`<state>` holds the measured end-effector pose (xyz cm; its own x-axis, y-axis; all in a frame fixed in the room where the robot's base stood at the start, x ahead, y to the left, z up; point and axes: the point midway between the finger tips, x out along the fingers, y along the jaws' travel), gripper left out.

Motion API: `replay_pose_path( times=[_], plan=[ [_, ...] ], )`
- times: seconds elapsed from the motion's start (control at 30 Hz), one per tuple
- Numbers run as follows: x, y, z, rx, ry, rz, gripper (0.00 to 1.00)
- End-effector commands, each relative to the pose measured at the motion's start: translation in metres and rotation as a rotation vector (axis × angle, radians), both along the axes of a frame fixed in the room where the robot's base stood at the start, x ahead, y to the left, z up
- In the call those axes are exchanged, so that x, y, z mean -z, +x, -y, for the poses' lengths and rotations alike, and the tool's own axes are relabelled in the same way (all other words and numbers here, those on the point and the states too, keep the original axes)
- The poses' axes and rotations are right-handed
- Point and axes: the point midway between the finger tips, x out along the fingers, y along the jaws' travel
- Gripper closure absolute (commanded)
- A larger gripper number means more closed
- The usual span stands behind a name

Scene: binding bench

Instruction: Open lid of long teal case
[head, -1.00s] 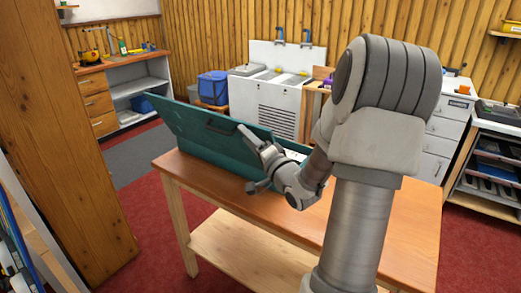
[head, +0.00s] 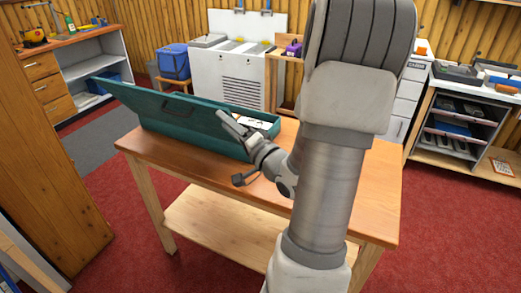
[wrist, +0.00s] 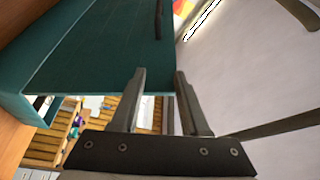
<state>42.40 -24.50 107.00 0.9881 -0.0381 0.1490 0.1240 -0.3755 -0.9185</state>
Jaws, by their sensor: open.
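The long teal case (head: 268,126) lies on the wooden table. Its lid (head: 140,108) is raised and tilted, with a dark handle (head: 177,106) on its face. Pale contents show in the case at the right end. My gripper (head: 229,147) is open and empty by the lid's right end, with its fingers spread. In the wrist view a teal panel of the case (wrist: 95,50) fills the upper left, and my gripper's fingertips (wrist: 160,73) stand just below and right of it. Whether a finger touches the lid cannot be told.
A wooden cabinet side (head: 45,170) stands close at the left. A white cabinet (head: 235,68) and a blue box (head: 173,62) stand behind. A shelf unit (head: 460,125) is at the right.

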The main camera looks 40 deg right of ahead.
Motion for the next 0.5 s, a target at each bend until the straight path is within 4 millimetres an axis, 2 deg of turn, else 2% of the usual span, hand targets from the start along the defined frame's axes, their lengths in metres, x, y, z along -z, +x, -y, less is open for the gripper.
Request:
replay_pose_path(
  times=[0.5],
  plan=[
    [0.01, -0.036, 0.002, 0.003, 0.0, 0.0, 0.55]
  ],
)
